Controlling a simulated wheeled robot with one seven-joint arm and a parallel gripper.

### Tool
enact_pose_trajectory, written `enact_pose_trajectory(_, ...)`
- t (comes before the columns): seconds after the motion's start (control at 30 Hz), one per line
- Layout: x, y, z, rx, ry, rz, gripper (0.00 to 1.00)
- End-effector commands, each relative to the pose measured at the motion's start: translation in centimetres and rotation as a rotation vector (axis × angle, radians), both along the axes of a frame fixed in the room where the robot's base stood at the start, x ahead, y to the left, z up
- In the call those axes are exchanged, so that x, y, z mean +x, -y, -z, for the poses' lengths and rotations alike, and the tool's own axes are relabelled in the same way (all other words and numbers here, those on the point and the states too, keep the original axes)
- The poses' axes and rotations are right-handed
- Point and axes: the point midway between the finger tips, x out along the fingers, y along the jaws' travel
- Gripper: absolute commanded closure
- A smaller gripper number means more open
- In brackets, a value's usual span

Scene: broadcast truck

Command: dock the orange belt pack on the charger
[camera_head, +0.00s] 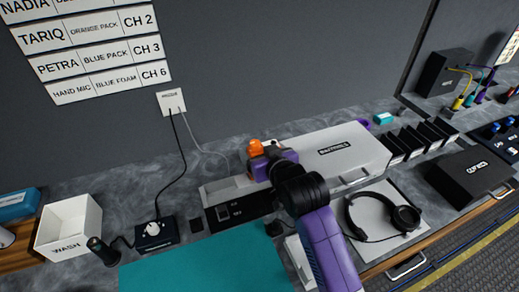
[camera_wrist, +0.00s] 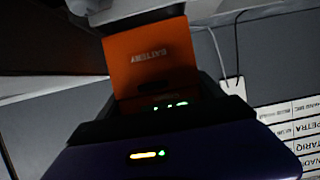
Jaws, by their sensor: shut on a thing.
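The orange belt pack (camera_head: 255,147) is in my gripper (camera_head: 261,158), above the back of the counter. In the wrist view the pack (camera_wrist: 150,58) shows a flat orange face with an upside-down label that seems to read "BATTERY". My gripper (camera_wrist: 155,92) is shut on its near end, which the gripper hides. A low unit with a black front panel and pale top (camera_head: 232,209) stands below and left of the pack; it may be the charger, though my arm covers part of it. The pack appears apart from it.
A white case labelled "BATTERIES" (camera_head: 349,147) stands right of my gripper. Headphones (camera_head: 404,218) lie on a pale pad at right. A teal mat (camera_head: 190,268) is in front, and a white "WASH" bin (camera_head: 70,232) at left. A wall chart (camera_head: 85,45) lists "TARIQ, ORANGE PACK, CH 2".

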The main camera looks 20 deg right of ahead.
Motion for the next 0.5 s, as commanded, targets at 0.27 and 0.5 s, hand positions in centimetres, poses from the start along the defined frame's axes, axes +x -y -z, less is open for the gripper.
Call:
enact_pose_trajectory(0.27, 0.0, 0.0, 0.7, 0.0, 0.001, 0.0, 0.74)
enact_pose_trajectory(0.5, 0.0, 0.0, 1.2, 0.0, 0.001, 0.0, 0.74)
